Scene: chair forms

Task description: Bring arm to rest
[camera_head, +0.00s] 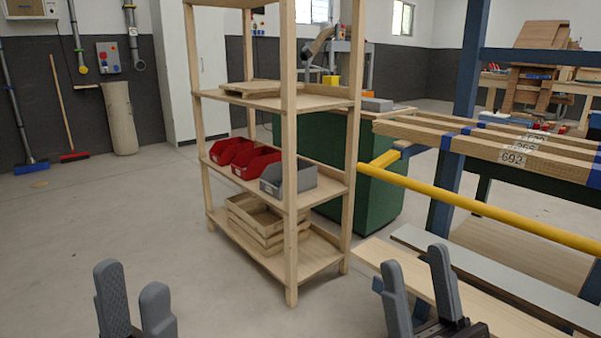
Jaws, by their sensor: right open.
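My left gripper (140,298) is at the bottom left of the head view, over the grey floor. Its two grey fingers stand apart with nothing between them. My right gripper (420,283) is at the bottom right, near the low boards beside the rack. Most of both arms is out of the frame.
A wooden shelf unit (290,230) with red bins (232,150), a grey bin (300,178) and a crate (262,222) stands ahead. A rack with a yellow bar (480,208) holds numbered planks (430,130) on the right.

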